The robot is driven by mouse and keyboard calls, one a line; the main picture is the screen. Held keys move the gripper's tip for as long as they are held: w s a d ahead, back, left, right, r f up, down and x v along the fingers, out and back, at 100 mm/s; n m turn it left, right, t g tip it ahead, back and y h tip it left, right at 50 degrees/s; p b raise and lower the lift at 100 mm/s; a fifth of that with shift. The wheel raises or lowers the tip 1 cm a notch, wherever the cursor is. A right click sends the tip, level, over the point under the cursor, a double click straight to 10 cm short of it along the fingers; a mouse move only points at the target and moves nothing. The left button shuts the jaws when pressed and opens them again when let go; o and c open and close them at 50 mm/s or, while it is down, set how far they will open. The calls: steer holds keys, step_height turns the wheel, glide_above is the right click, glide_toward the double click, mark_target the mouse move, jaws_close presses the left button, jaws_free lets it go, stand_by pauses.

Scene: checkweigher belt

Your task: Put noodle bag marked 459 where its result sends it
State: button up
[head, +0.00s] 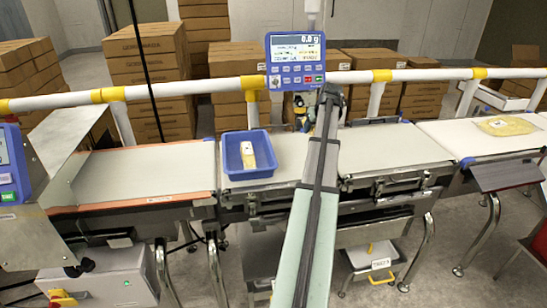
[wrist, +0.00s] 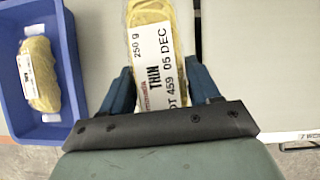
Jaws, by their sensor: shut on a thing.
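The noodle bag marked 459 (wrist: 160,60) is between my fingers in the wrist view. It is clear with pale yellow noodles and a white label reading 250 g, THIN, LOT 459, 05 DEC. My gripper (wrist: 164,88) is shut on it, above the grey belt. In the head view my gripper (head: 322,112) is below the scale display, and my arm hides most of the held bag. The display (head: 297,45) reads 0.0 g. A blue tray (head: 250,174) left of my gripper holds another noodle bag (head: 248,157); the tray also shows in the wrist view (wrist: 10,95).
Belt sections run left (head: 140,175) and right (head: 390,145) of my arm, mostly clear. Another noodle bag (head: 505,126) lies on the far right belt. A white guard rail (head: 220,86) runs behind, with stacked cartons (head: 145,55) beyond. A metal hood (head: 70,155) stands at left.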

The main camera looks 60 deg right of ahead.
steer(key=shift+m, duration=0.4)
steer(key=shift+f, duration=4.95)
steer(key=shift+f, duration=0.15)
steer(key=o, duration=1.4)
steer(key=shift+c, duration=0.2)
steer(key=v, duration=1.2)
steer(key=shift+w+a, duration=0.15)
steer(key=shift+a, duration=0.05)
